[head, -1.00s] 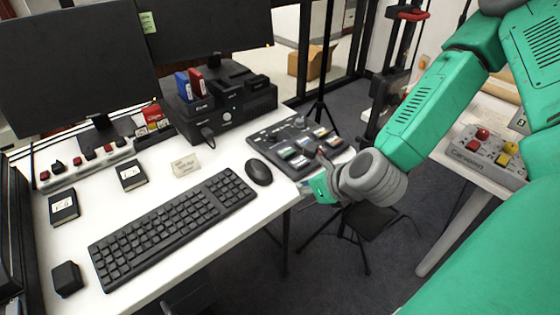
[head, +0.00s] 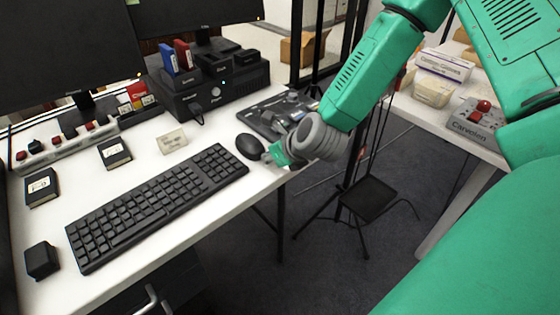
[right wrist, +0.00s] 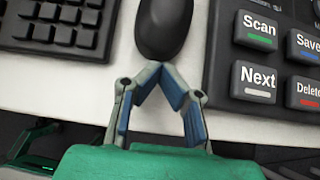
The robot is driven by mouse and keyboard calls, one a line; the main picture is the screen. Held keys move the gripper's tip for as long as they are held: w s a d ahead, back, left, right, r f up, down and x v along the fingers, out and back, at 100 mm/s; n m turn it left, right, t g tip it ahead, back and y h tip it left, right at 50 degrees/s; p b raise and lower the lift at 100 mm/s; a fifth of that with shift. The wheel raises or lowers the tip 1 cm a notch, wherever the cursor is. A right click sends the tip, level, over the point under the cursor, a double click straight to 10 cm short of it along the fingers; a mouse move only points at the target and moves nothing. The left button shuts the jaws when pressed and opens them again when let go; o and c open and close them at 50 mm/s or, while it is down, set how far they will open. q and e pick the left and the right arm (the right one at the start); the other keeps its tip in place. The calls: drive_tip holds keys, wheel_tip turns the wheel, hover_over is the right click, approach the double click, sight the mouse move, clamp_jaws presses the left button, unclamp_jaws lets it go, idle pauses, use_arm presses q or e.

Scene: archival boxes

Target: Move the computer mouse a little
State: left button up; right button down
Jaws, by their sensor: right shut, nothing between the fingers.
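The black computer mouse (head: 249,146) lies on the white desk (head: 205,212), just right of the black keyboard (head: 160,203). My right gripper (head: 270,155) is at the mouse's near right side, close to the desk's front edge. In the right wrist view the mouse (right wrist: 163,28) is straight ahead, and the shut fingertips of my right gripper (right wrist: 156,68) meet at its near end. They touch it or nearly do; I cannot tell which. Nothing is between the fingers.
A control panel with labelled keys (right wrist: 262,70) stands close to the right of the mouse. A paper note (head: 172,141) stands behind the keyboard. A black computer box (head: 215,88) is at the back. A tripod stool (head: 368,198) stands on the floor beside the desk.

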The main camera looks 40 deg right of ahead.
sight(259, 146)
drive_tip(key=shift+w, duration=0.4)
drive_tip(key=w, duration=0.4)
drive_tip(key=shift+a, duration=0.2)
drive_tip(key=shift+s, duration=0.1)
